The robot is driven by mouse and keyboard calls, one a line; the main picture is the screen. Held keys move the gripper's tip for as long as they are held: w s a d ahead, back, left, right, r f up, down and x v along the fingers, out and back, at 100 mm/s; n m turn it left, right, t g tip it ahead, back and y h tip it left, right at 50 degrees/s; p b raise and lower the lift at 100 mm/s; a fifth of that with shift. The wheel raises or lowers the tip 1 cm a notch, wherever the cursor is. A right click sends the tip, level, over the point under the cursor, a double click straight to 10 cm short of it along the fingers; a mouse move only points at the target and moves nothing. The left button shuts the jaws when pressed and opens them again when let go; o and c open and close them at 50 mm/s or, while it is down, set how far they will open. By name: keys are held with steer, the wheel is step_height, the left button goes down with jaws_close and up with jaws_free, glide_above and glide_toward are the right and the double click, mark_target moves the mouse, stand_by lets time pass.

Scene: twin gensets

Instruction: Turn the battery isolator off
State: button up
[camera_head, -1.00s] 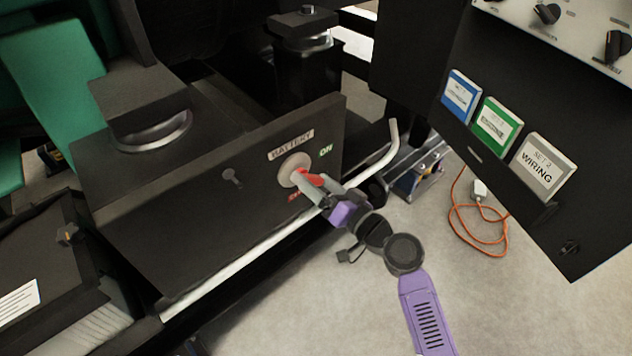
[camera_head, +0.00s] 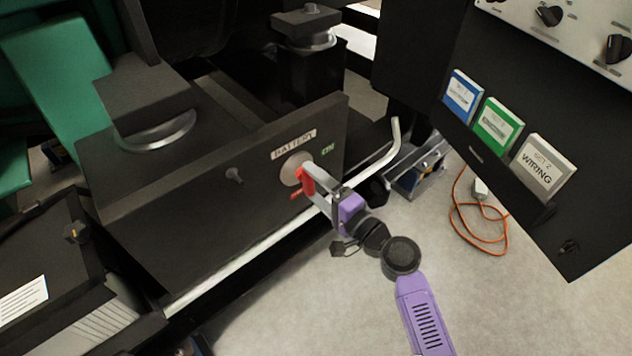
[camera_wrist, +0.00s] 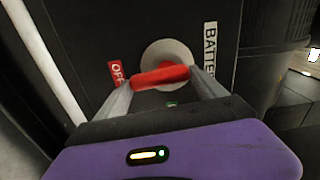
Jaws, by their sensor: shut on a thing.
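The battery isolator is a red handle (camera_head: 306,182) on a round pale plate (camera_head: 290,168), set in a dark panel under a BATTERY label (camera_head: 293,145). In the head view a green ON label (camera_head: 328,149) is right of the plate. In the wrist view the red handle (camera_wrist: 160,77) lies across the plate (camera_wrist: 168,52), its left end close to the red OFF label (camera_wrist: 117,74). My gripper (camera_head: 309,184) is shut on the handle; in the wrist view its fingers (camera_wrist: 160,85) stand on either side of it.
A pale rail (camera_head: 250,250) runs along the panel's lower edge and bends upward at the right. A small keyhole-like knob (camera_head: 234,175) is left of the isolator. A dark cabinet with blue, green and grey signs (camera_head: 544,165) stands at right. An orange cable (camera_head: 480,225) lies on the floor.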

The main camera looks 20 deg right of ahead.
steer(key=shift+f+m, duration=0.1)
steer(key=shift+m, duration=0.4)
steer(key=o, duration=1.3)
steer(key=v, duration=0.7)
steer(key=shift+s, duration=0.4)
steer(key=shift+d, duration=0.15)
